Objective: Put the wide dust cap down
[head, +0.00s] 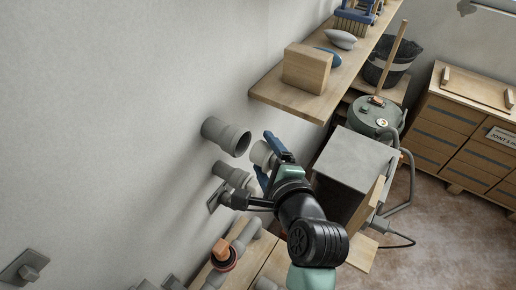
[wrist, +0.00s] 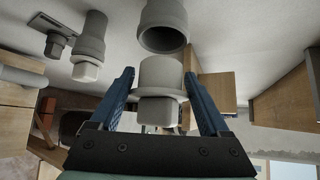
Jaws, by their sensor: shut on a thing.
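The wide dust cap (head: 261,154) is a pale grey round cap with a flange and a square grip. My gripper (head: 268,158) is shut on it beside the wall. In the wrist view the cap (wrist: 160,76) sits between the two blue fingers, its round end facing away from me. A wide grey pipe socket (head: 226,136) sticks out of the wall just left of the cap. Its open mouth also shows in the wrist view (wrist: 163,28), apart from the cap.
A narrower pipe (head: 232,174) with a pale end sits below the wide one. A wooden shelf (head: 290,98) above right carries a wooden block (head: 307,68). A grey box (head: 354,160) stands right of my arm. Pipe pieces lie on the low wooden bench (head: 268,262).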

